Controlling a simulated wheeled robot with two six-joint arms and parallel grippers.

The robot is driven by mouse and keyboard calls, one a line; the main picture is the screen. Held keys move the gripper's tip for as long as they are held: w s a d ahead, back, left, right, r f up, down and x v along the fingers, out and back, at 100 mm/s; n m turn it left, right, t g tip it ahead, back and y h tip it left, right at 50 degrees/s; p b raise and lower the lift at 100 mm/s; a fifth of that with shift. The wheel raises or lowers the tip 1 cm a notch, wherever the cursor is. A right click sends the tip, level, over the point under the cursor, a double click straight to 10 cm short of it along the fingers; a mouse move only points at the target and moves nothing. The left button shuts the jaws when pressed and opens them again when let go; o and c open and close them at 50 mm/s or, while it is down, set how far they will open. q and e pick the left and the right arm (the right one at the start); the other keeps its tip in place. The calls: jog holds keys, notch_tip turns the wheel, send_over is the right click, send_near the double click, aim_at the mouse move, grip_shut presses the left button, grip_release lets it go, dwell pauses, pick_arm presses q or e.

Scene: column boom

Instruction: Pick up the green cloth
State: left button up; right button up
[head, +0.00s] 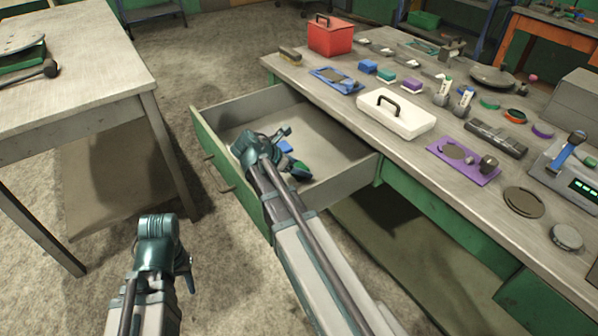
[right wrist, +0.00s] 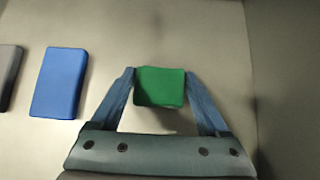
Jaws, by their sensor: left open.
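The green cloth (right wrist: 160,87) is a small folded block in the right wrist view, between the two fingertips of my right gripper (right wrist: 160,76). The fingertips lie right at its left and right sides; I cannot tell whether they press on it. In the head view my right gripper (head: 292,152) reaches down into the open drawer (head: 232,112), and a bit of the green cloth (head: 300,169) shows by its fingers. My left gripper (head: 186,268) is open and empty, low over the floor left of the drawer; its fingers are partly hidden.
A blue block (right wrist: 60,83) lies left of the green cloth in the drawer, with a dark grey item (right wrist: 8,75) further left. The drawer walls stand around my right gripper. The workbench (head: 395,150) on the right is crowded; another table (head: 95,92) stands left.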

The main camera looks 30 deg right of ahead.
jog(key=c, duration=0.8)
jog(key=shift+r, duration=0.1)
notch_tip(320, 180, up, 10)
jog(key=p, duration=1)
